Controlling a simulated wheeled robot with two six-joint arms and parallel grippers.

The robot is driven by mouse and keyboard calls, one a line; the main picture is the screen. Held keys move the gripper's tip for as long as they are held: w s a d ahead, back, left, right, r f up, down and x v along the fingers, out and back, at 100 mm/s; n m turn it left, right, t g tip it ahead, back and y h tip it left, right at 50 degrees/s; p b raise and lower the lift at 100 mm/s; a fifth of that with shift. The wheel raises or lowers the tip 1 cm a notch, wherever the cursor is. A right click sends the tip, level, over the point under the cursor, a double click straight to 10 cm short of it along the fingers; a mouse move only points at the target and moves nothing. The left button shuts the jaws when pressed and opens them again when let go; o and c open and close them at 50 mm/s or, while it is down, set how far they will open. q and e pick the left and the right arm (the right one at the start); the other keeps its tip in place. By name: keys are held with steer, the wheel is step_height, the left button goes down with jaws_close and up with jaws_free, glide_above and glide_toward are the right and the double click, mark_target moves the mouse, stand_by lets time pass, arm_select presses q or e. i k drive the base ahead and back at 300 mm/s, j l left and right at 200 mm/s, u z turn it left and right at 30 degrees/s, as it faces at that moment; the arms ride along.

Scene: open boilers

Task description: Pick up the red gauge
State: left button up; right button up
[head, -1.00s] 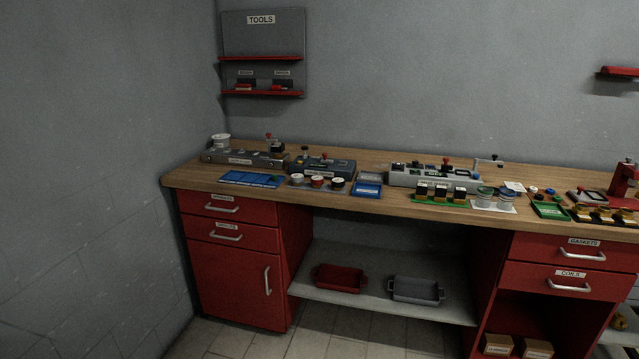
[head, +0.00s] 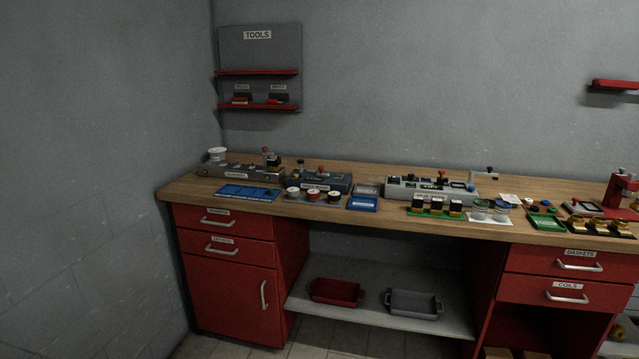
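Three small round pieces that look like gauges stand in a row on a dark holder near the front edge of the wooden workbench (head: 400,219), left of centre in the head view. The middle one looks red with a pale top, and I take it for the red gauge (head: 314,196). A white one (head: 293,193) stands to its left and a black one (head: 334,196) to its right. They are too small for me to read their faces. Neither of my grippers shows in the head view.
A blue tray (head: 247,193) lies left of the row, and a smaller blue tray (head: 362,204) lies right of it. A dark grey fixture (head: 330,181) stands behind. Below are red drawers (head: 240,250) and an open shelf with a red bin (head: 336,292) and a grey bin (head: 414,304).

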mark_target(314, 194)
steer(key=i+j+z, duration=0.3)
steer(key=i+j, duration=0.15)
steer(key=i, duration=0.2)
steer(key=i+j+z, duration=0.3)
steer(key=i+j, duration=0.25)
